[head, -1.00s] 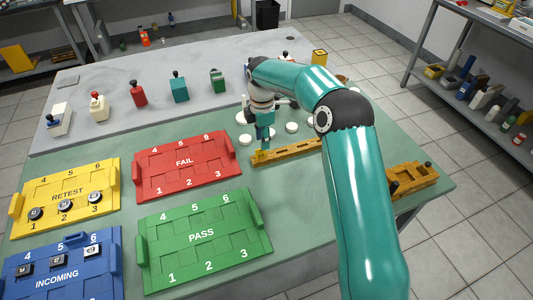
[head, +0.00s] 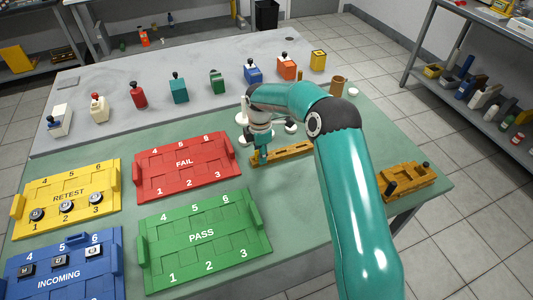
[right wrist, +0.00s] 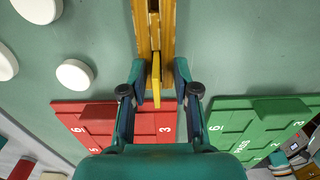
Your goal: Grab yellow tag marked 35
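A yellow tag (right wrist: 156,82) stands edge-on at the near end of the long wooden rack (right wrist: 141,25) in the right wrist view. No number on it is readable. My right gripper (right wrist: 158,78) is open, with one finger on each side of the tag and visible space between. More yellow shows against the right-hand finger; I cannot tell if it is part of the tag. In the head view my right gripper (head: 263,157) is low at the left end of the rack (head: 295,150) and hides the tag. My left gripper is not in view.
Red FAIL (head: 185,165), green PASS (head: 203,235), yellow RETEST (head: 68,195) and blue INCOMING (head: 60,275) trays lie left of the rack. White discs (right wrist: 75,73) lie beside it. Several coloured bottles line the back.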

